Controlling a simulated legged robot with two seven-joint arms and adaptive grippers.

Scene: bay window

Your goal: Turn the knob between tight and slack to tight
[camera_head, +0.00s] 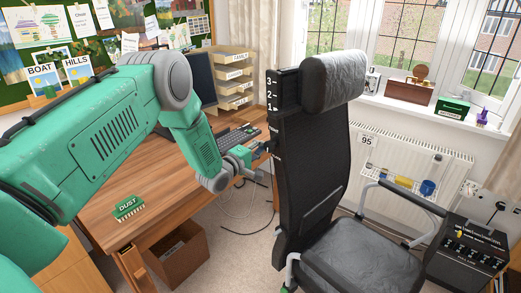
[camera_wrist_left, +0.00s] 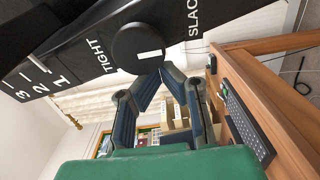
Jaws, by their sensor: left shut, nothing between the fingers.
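A round black knob (camera_wrist_left: 137,46) sits on the back of the office chair (camera_head: 312,150), between the white words TIGHT (camera_wrist_left: 101,57) and SLACK (camera_wrist_left: 193,18) in the left wrist view. A short white mark on its face lies right of its centre, on the side away from TIGHT. My left gripper (camera_wrist_left: 161,72) is shut and empty. Its fingertips meet just below the knob's rim; I cannot tell if they touch it. In the head view my left gripper (camera_head: 264,150) is beside the chair back's left edge. The knob is not clear there. My right gripper is out of view.
The wooden desk (camera_head: 165,190) stands left with a keyboard (camera_head: 238,134) and a green DUST brush (camera_head: 128,207). A cardboard box (camera_head: 180,255) is below it. The chair's seat, a radiator (camera_head: 440,150) and a black control box (camera_head: 470,250) are to the right.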

